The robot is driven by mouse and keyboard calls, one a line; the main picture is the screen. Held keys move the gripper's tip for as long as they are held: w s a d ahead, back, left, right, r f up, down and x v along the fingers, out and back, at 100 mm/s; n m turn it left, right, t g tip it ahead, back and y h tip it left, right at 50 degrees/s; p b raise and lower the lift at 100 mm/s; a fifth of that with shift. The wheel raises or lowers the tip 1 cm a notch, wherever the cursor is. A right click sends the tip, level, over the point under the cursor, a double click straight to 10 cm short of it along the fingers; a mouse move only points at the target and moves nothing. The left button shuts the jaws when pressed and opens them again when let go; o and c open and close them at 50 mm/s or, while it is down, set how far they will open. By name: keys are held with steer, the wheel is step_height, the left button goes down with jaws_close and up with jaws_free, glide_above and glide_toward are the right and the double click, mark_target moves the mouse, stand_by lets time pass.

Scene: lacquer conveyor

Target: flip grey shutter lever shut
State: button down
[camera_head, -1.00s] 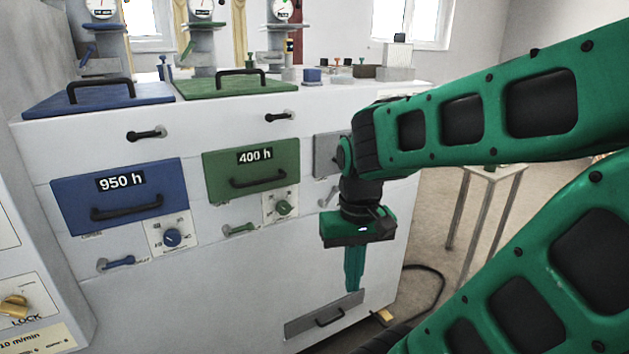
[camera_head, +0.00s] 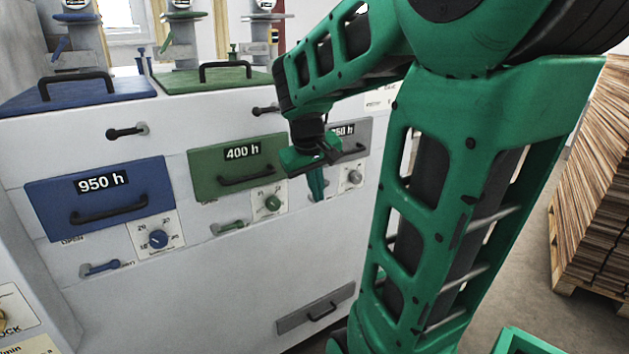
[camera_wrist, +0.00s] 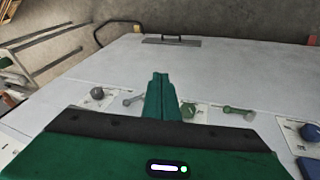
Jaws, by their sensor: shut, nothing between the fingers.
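The grey shutter lever (camera_wrist: 133,98) shows in the wrist view, just left of my fingers and next to a dark grey knob (camera_wrist: 97,93). In the head view the lever is mostly hidden behind my gripper. My gripper (camera_head: 317,196) is shut and empty, in front of the machine's white face below the grey drawer (camera_head: 364,132). In the wrist view its green fingertips (camera_wrist: 160,76) are together, pointing away. I cannot tell whether they touch the lever.
A green lever (camera_head: 230,226) with a green knob (camera_head: 272,203) and a blue lever (camera_head: 100,267) with a blue knob (camera_head: 158,239) sit to the left. A low grey drawer (camera_head: 312,310) is below. Stacked wood (camera_head: 603,190) stands at right.

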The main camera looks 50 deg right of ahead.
steer(key=w+d+r+n+t+h, duration=0.1)
steer(key=w+d+r+h, duration=0.15)
steer(key=w+d, duration=0.55)
steer(key=w+x, duration=0.2)
steer(key=x, duration=0.9)
steer(key=shift+d+n+y, duration=0.3)
steer(key=shift+d+y, duration=0.05)
steer(key=shift+r, duration=0.1)
steer(key=shift+s+d+f, duration=0.2)
steer(key=shift+d, duration=0.5)
steer(key=shift+s+d+f, duration=0.15)
steer(key=shift+d+f, duration=0.05)
steer(key=shift+d, duration=0.5)
